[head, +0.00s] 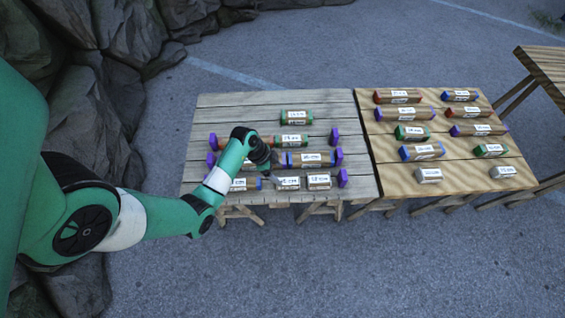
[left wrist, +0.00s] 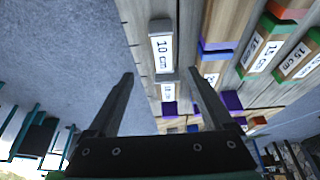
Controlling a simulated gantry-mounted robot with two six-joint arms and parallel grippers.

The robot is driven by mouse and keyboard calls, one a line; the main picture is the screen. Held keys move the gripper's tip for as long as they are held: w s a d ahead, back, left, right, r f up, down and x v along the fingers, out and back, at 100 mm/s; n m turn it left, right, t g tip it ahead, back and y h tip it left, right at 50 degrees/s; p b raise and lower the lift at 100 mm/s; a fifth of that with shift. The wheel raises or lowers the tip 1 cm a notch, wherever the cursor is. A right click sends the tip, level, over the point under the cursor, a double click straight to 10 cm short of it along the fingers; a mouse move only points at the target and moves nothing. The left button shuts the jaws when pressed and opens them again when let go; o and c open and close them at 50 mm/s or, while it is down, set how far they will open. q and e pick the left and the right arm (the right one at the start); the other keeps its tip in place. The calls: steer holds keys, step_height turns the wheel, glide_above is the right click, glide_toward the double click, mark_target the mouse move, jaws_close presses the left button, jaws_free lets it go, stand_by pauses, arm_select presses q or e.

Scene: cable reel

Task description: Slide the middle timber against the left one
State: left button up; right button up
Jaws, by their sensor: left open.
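In the head view, the front row on the left table holds three labelled timbers. The left timber (head: 245,184) has a blue end and is partly hidden by my arm. The middle timber (head: 288,183) has grey ends, with a gap between it and the left one. The right timber (head: 319,182) lies close beside the middle one. My left gripper (head: 274,178) is open near the middle timber's left end. In the left wrist view, a grey-ended timber marked 10 cm (left wrist: 162,45) shows beyond the spread fingers (left wrist: 165,85). My right gripper is not in view.
Purple end blocks (head: 342,178) bound the rows on the left table (head: 230,108). Timbers with coloured ends (head: 311,159) lie just behind the front row. A second table (head: 460,140) at the right carries several labelled timbers. Rocks stand at the left.

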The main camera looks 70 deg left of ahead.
mark_target(287, 181)
arm_select(q)
steer(key=shift+s+a+r, duration=0.1)
steer(key=shift+a+r, duration=0.05)
steer(key=shift+a, duration=0.15)
steer(key=b+x, duration=0.7)
steer(key=x, duration=0.4)
steer(key=shift+w+f+b, duration=0.25)
steer(key=shift+b, duration=0.1)
jaws_close()
